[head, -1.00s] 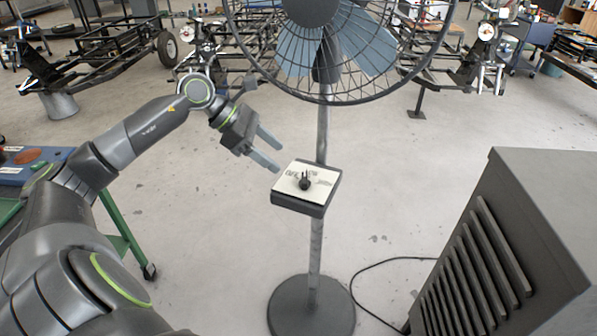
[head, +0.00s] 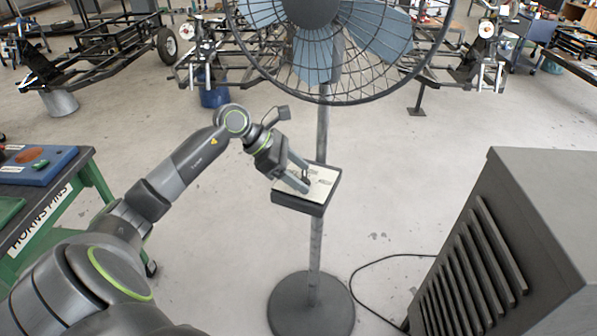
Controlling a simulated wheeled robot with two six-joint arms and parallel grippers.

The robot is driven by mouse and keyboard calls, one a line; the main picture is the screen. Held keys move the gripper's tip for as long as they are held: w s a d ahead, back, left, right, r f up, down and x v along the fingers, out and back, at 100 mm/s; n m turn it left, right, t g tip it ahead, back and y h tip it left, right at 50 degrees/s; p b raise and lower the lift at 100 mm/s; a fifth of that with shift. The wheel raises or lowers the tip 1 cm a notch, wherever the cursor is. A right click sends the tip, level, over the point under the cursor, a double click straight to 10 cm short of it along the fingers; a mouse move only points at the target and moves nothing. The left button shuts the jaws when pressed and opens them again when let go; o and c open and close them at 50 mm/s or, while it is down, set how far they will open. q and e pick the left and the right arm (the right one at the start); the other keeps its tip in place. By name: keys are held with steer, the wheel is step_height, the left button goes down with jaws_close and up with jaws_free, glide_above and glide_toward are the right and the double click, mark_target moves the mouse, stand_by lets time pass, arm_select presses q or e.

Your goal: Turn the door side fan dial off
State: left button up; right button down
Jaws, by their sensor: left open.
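The fan (head: 318,68) stands on a pole with a round base (head: 311,305). Its control box (head: 312,206) is fixed to the pole, with a pale, lettered top plate (head: 324,182). The dark dial seen on that plate earlier is now hidden behind my left gripper's fingers. My left gripper (head: 301,177) is open, with its fingers over the left part of the plate. I cannot tell whether they touch the dial. My right gripper is not in view.
A grey louvered cabinet (head: 540,210) stands at the right. A black cable (head: 372,262) runs on the floor between fan and cabinet. A green-framed table (head: 50,190) is at the left. Vehicle frames (head: 90,55) stand at the back.

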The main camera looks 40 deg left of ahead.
arm_select(q)
steer(key=c, duration=1)
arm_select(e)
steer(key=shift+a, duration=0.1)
arm_select(q)
steer(key=shift+n, duration=0.3)
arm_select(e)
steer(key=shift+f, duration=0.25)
arm_select(q)
steer(key=n+t+y+b, duration=0.2)
steer(key=n, duration=0.1)
steer(key=shift+s+d+f, duration=0.1)
steer(key=shift+s+d, duration=0.1)
steer(key=n+t+y+b, duration=0.1)
steer(key=n+b, duration=0.1)
steer(key=shift+d+n+y, duration=0.15)
steer(key=shift+n+y, duration=0.15)
steer(key=shift+n+t+y+b, duration=0.3)
steer(key=shift+n+y+b, duration=0.1)
steer(key=shift+n, duration=0.1)
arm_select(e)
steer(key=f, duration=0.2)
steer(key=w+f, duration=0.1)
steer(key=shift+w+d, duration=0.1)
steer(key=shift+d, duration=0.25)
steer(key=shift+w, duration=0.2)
